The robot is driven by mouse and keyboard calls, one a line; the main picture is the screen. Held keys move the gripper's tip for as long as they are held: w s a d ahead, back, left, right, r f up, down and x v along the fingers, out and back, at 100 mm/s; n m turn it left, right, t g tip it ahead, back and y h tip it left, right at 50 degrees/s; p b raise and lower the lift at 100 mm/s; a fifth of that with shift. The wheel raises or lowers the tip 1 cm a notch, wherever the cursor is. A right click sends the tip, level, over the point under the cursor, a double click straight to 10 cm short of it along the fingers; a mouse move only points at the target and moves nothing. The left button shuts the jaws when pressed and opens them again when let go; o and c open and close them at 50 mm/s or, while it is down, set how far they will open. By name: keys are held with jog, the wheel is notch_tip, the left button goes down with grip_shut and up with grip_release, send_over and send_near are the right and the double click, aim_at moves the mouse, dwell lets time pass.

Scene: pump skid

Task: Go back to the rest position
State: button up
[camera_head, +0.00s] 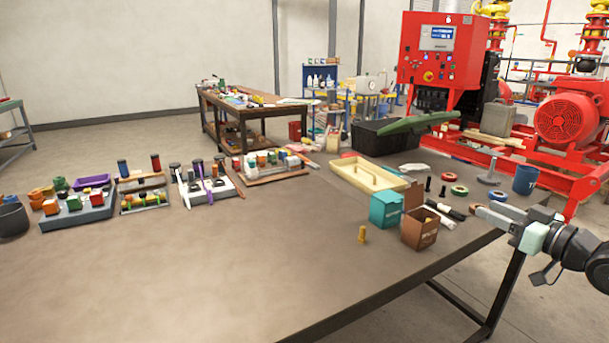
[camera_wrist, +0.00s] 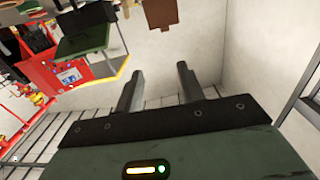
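My gripper (camera_head: 484,210) is at the right side of the head view, at or above the right edge of the large workbench (camera_head: 215,260). Its fingers point left toward the items on the bench. In the wrist view my gripper (camera_wrist: 159,68) shows two grey fingers standing apart with nothing between them. Pale wall shows behind the fingers. No object is held.
A brown box (camera_head: 420,229), a teal box (camera_head: 386,211) and a small yellow piece (camera_head: 362,235) stand left of my gripper. A blue cup (camera_head: 525,180) stands behind it. A cream tray (camera_head: 350,180) lies farther back. The front middle of the bench is bare.

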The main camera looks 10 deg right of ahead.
jog(key=w+a+n+g+h+p, duration=0.15)
jog(key=w+a+g, duration=0.3)
jog(key=a, duration=0.75)
jog(key=s+a+g+h+p, duration=0.25)
jog(key=s+a+g, duration=0.2)
jog(key=a, duration=0.55)
jog(key=s+a+r+g+p, duration=0.1)
jog(key=s+a, duration=0.3)
jog(key=s, duration=0.4)
jog(key=s+a+r+n+g+h+p, duration=0.1)
jog(key=s+a+g, duration=0.3)
jog(key=s, duration=0.4)
jog(key=s+a+r+n+g, duration=0.1)
jog(key=s+a, duration=0.3)
jog(key=s, duration=0.5)
jog(key=shift+r+g+p, duration=0.4)
jog(key=shift+r+g, duration=0.15)
jog(key=shift+g, duration=0.35)
